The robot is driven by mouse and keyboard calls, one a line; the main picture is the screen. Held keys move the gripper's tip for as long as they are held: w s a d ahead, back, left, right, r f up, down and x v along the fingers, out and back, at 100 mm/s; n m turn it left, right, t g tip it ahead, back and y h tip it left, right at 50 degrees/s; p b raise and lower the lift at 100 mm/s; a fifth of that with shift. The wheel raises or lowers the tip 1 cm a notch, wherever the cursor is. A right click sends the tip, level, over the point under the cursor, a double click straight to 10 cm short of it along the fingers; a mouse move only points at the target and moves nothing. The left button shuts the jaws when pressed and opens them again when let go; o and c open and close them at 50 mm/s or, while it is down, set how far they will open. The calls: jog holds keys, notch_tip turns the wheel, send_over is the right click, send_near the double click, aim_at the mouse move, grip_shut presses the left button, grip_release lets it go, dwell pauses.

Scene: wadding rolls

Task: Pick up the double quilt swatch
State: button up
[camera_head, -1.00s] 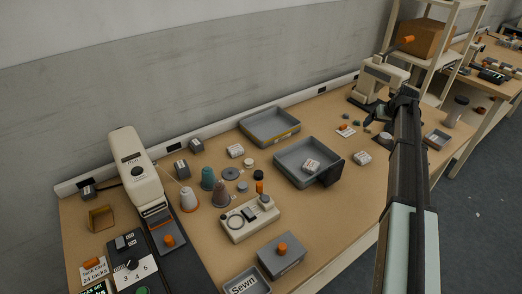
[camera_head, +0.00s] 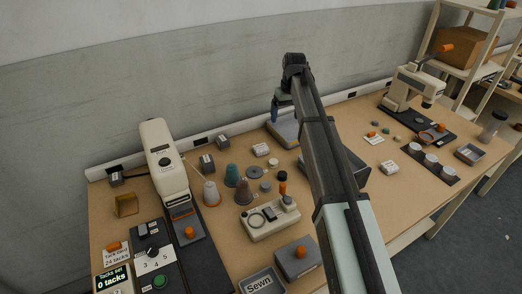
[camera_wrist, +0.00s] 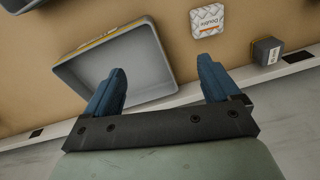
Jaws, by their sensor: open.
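My gripper (camera_wrist: 161,72) is open and empty, with blue fingers spread wide. In the wrist view the swatch lies beyond the right fingertip, not between the fingers. In the head view my gripper (camera_head: 274,115) is above the back of the bench, near the back tray, behind and right of the swatch.
The back grey tray (camera_wrist: 147,72) lies under my fingers. A dark labelled block (camera_wrist: 267,50) stands beside the swatch, near the wall strip. Thread cones (camera_head: 232,176) and a beige device (camera_head: 258,223) stand in front.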

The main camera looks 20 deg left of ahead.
jog(key=r+n+h, duration=0.1)
send_over(261, 148)
notch_tip(261, 148, down, 14)
jog(key=shift+d+r, duration=0.1)
jog(key=shift+r, duration=0.1)
dwell(0.5)
jog(key=c, duration=1.1)
